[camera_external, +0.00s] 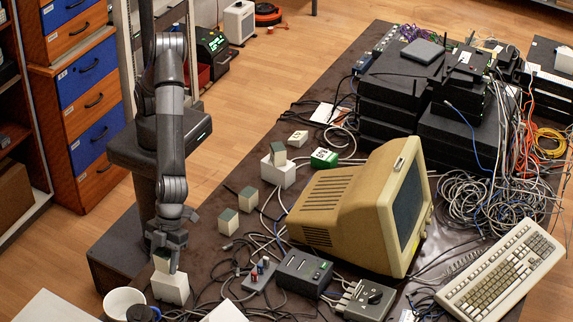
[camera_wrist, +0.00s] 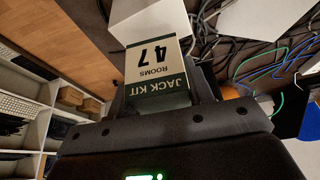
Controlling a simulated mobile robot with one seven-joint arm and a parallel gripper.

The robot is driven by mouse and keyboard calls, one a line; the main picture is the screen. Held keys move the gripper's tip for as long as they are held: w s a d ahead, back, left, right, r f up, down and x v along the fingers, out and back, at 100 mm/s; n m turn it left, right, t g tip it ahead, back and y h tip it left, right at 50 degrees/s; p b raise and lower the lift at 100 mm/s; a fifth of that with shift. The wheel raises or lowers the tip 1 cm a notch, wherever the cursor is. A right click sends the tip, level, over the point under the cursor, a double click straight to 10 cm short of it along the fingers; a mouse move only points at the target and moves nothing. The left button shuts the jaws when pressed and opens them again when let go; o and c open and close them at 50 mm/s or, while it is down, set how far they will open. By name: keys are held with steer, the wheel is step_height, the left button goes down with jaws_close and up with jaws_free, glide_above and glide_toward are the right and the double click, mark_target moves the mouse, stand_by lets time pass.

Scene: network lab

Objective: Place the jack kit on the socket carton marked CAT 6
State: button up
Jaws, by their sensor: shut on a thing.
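My gripper (camera_external: 168,262) is low at the table's left edge in the external view, shut on the jack kit. In the wrist view the jack kit (camera_wrist: 157,68) is a small box with a cream and dark green label reading JACK KIT, 47, ROOMS, upside down, between my fingers (camera_wrist: 163,92). A plain white carton (camera_external: 170,287) stands directly below my gripper; I cannot tell whether the kit touches it. I cannot read CAT 6 on any carton.
Green-topped small boxes (camera_external: 228,221) (camera_external: 248,199) stand on the dark table near a beige monitor (camera_external: 345,208). A green and white box (camera_external: 324,158) is behind them.

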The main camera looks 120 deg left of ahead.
mark_target(165, 269)
steer(key=shift+f, duration=1.55)
steer(key=o, duration=1)
steer(key=shift+f, duration=0.15)
steer(key=shift+o, duration=0.2)
